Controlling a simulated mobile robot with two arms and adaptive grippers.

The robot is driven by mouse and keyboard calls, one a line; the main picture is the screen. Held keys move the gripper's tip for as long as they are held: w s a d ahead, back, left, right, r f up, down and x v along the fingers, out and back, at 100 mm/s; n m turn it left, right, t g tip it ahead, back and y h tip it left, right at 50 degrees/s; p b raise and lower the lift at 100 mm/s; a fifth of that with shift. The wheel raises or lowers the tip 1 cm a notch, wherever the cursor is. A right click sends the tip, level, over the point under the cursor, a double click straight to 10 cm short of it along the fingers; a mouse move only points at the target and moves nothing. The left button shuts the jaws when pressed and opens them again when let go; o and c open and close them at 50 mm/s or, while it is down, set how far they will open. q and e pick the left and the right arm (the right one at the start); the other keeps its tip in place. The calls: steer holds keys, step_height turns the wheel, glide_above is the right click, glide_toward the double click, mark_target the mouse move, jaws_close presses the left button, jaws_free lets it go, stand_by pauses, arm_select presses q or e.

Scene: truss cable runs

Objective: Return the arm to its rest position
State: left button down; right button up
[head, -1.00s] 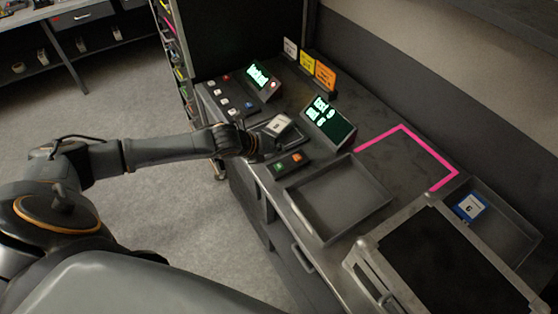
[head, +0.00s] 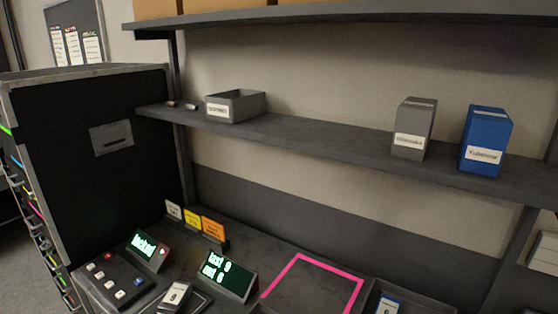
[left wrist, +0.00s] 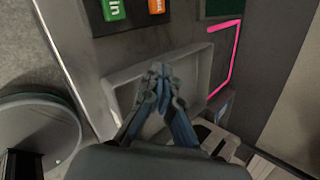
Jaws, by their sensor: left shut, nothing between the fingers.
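My left gripper (left wrist: 160,72) shows in the left wrist view with its fingers together and nothing between them. It appears in front of the empty grey tray (left wrist: 200,62) on the bench; its height above the tray is hard to tell. Neither arm shows in the head view, and my right gripper is in no view.
Green (left wrist: 113,10) and orange (left wrist: 156,6) buttons lie beyond the tray. The head view shows a pink outline (head: 312,262), a display (head: 227,276), a card marked 9 (head: 176,297), a button panel (head: 113,284), and a shelf (head: 300,138) with an open box (head: 236,105) above the bench.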

arm_select(q)
steer(key=s+d+n, duration=0.3)
steer(key=s+d, duration=0.1)
steer(key=d, duration=0.1)
steer(key=s+d+n, duration=0.2)
steer(key=s+d, duration=0.1)
steer(key=shift+f+n+g, duration=0.25)
steer(key=shift+n+g, duration=0.05)
steer(key=shift+g, duration=0.1)
steer(key=s+a+r+n+g+y, duration=0.1)
steer(key=s+a+n+g+y, duration=0.15)
steer(key=s+n, duration=0.75)
steer(key=s+a+n+g+y, duration=0.1)
steer(key=s+a+n, duration=0.3)
steer(key=s+n, duration=0.65)
step_height(320, 180, down, 28)
steer(key=g+b, duration=0.1)
steer(key=b, duration=0.3)
steer(key=s+a+f+g+b, duration=0.1)
steer(key=s+a+f+b, duration=0.2)
steer(key=s+f, duration=1.4)
step_height(320, 180, down, 4)
steer(key=shift+f+g, duration=0.2)
steer(key=shift+g, duration=0.15)
